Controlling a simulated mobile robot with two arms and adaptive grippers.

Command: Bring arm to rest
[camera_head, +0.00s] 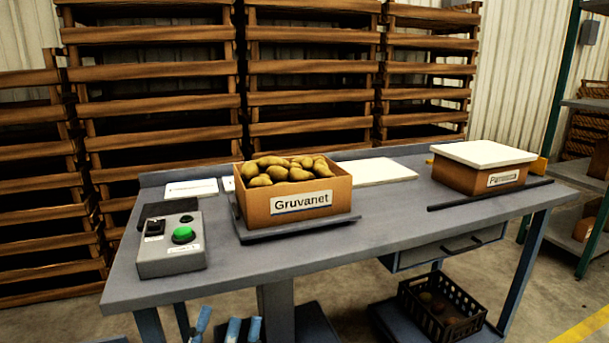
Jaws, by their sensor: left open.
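My left gripper (228,324) shows only by its light blue fingertips at the bottom edge of the head view. The fingertips are apart, with nothing seen between them, below and in front of the grey table (330,235). The rest of this gripper and its arm are cut off by the frame. My right gripper is not in view.
On the table stand a control box (165,259) with a green button, an open box of potatoes labelled Gruvanet (300,213), and a white-lidded box (463,180). A black crate (412,302) sits below. Wooden racks (155,104) stand behind.

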